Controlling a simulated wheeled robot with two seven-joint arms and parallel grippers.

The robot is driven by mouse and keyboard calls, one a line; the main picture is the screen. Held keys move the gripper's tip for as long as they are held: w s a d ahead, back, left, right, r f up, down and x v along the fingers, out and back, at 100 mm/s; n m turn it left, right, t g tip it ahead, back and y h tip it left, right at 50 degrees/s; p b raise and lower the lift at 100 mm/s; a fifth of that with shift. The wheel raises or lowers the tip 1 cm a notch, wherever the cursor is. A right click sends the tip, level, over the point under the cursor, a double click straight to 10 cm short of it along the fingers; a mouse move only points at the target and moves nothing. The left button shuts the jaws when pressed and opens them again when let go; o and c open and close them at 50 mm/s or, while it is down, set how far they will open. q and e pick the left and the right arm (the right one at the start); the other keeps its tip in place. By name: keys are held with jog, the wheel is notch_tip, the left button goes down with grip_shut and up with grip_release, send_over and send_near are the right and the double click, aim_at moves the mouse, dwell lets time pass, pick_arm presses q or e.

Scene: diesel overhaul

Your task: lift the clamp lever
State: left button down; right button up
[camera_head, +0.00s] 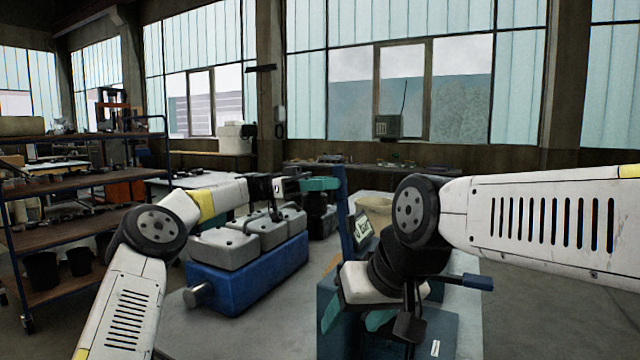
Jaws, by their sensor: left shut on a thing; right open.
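My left gripper (318,184) is shut at the upper part of a blue upright post (347,225). Its teal fingers reach the post, and the thing between them is too small and hidden to identify for sure. My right gripper (354,320) points down, open, with its teal fingers apart over the blue-grey bench stand (440,335). A black lever with a blue handle (478,282) sticks out to the right, beside and partly behind my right wrist. I cannot tell for sure which part is the clamp lever.
A blue block with grey covers (245,270) stands on the table left of the post. A small display panel (365,225) and a beige bucket (375,205) are behind the stand. A shelf rack (60,235) stands at the far left. Open floor lies at the right.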

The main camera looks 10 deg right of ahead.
pick_arm(q)
jog(key=shift+f, duration=0.15)
jog(key=c, duration=1.2)
grip_release()
jog(key=shift+w, duration=0.1)
jog(key=v, duration=0.7)
jog(key=shift+w+a, duration=0.15)
jog(key=shift+a, duration=0.2)
